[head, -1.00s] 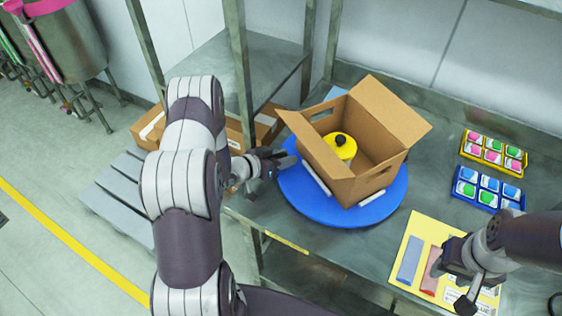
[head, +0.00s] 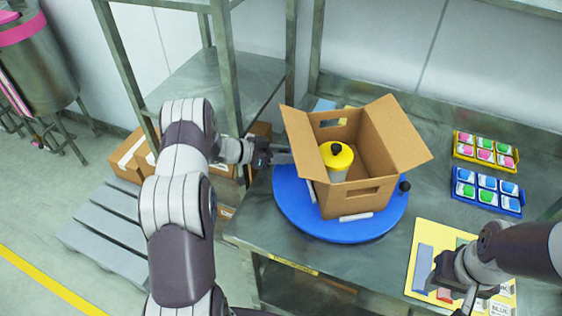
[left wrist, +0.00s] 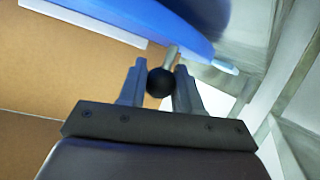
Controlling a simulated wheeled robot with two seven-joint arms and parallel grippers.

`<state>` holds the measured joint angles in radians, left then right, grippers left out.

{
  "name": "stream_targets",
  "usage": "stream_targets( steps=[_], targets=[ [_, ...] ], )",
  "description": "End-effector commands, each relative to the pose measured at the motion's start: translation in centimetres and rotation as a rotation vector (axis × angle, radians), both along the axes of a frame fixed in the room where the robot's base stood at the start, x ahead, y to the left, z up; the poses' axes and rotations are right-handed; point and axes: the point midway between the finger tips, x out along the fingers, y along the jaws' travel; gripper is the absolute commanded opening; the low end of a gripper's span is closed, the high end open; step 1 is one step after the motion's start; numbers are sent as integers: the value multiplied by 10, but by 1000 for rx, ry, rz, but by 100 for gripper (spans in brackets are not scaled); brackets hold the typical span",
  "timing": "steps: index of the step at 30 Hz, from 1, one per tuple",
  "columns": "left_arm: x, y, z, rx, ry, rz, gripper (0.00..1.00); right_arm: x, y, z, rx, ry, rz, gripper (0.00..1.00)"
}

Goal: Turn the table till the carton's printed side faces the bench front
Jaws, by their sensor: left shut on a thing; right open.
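The open brown carton (head: 345,200) stands on the blue round table (head: 300,222). Its wall with a hand slot faces the bench front, turned slightly right, and shows no print. I see no printed side in the head view. A yellow-lidded container (head: 338,156) stands inside. My left gripper (head: 284,157) is at the table's left edge. In the left wrist view its fingers (left wrist: 160,85) are shut on a black ball knob (left wrist: 160,82) on a short post. A second black knob (head: 404,186) shows at the table's right edge. My right gripper (head: 457,290) is open over the yellow sheet.
A yellow tray (head: 486,150) and a blue tray (head: 487,191) with coloured items lie at the right. A yellow sheet (head: 420,236) with coloured strips lies at the front right. A shelf post (head: 228,75) rises close to my left gripper.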

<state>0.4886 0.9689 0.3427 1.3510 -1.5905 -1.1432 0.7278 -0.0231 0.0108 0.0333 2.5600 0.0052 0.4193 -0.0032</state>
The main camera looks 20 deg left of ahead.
Motion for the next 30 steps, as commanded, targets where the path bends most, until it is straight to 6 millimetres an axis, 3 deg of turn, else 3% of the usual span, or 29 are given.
stream_targets(
  steps=[9,27,28,30],
  targets=[
    [12,-1,-2,0,1,-69,0,0,0,-9,0,0,0,43],
    [14,-1,-1,-3,3,-88,0,0,0,-10,0,0,0,43],
    [14,-1,-1,-3,3,-88,43,0,0,-10,0,0,0,43],
    [14,-1,-1,-2,3,-88,57,0,0,-10,0,0,0,43]
  ],
)
